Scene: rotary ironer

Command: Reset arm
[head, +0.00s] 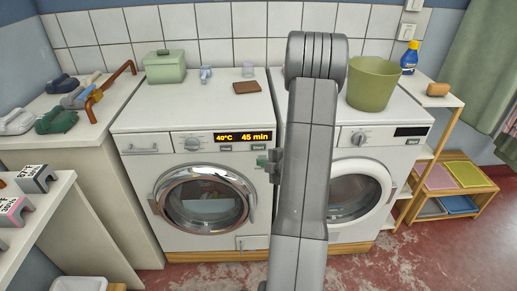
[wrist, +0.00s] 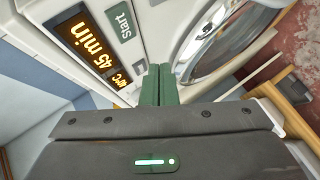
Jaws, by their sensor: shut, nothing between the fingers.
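My gripper (wrist: 160,85) shows in the wrist view with its two green fingers shut together and nothing between them. The fingers are close to the front of the left washing machine (head: 190,115), by its Start button (wrist: 121,22). I cannot tell whether they touch it. In the head view my gripper (head: 268,164) is partly hidden behind my grey arm, just below the Start button at the machine's right side. The machine's display (head: 243,137) is lit and reads 40°C and 45 min. Its round door (head: 204,200) is closed.
A second washing machine (head: 400,160) stands at right, partly hidden by my arm. A green basin (head: 373,84), a green box (head: 164,67) and a brown block (head: 247,87) sit on top of the machines. A wooden shelf (head: 445,100) stands at right. Red floor (head: 385,260) is open in front.

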